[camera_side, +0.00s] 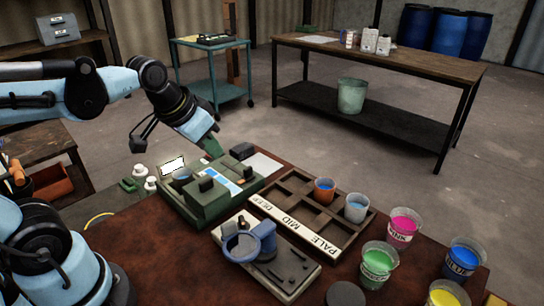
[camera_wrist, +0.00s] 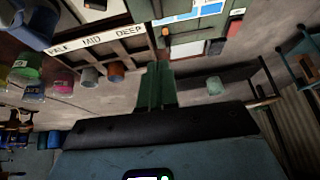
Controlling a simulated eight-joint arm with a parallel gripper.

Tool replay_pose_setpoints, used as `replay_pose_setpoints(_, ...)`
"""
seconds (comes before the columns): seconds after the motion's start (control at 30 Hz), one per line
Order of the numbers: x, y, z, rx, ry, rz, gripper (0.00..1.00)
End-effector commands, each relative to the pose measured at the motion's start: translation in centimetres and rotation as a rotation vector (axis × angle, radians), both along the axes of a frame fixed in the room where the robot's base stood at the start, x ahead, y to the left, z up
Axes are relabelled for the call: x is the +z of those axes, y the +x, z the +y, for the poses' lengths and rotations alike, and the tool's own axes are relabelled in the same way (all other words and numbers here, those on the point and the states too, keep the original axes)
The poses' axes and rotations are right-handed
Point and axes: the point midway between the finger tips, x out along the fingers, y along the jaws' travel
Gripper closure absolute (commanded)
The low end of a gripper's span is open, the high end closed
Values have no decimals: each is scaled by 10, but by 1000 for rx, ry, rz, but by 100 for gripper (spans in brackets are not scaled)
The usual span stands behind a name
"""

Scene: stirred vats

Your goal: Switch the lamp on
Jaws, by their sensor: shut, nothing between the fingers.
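A green bench device (camera_side: 205,190) stands on the brown table, with blue strips, black parts and a bright white panel (camera_side: 172,165) at its left. I cannot tell for sure which part is the lamp or its switch. In the wrist view the device (camera_wrist: 150,12) shows a red piece (camera_wrist: 237,12), a black piece (camera_wrist: 215,47) and an orange piece (camera_wrist: 165,32) along its near edge. My gripper (camera_side: 216,152) is shut and empty, pointing down by the device's back edge. Its green fingers show in the wrist view (camera_wrist: 160,72), seemingly apart from the device.
Pink (camera_side: 403,228), green (camera_side: 377,265), blue (camera_side: 463,260) and yellow (camera_side: 447,294) paint cups stand right.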

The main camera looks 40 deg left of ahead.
Motion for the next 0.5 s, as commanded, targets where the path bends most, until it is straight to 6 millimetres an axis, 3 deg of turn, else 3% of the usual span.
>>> replay_pose_setpoints(0.2, 22, 28, 35, 13, 24, 123, 100)
replay_pose_setpoints(0.5, 36, 60, 88, 17, 23, 290, 100)
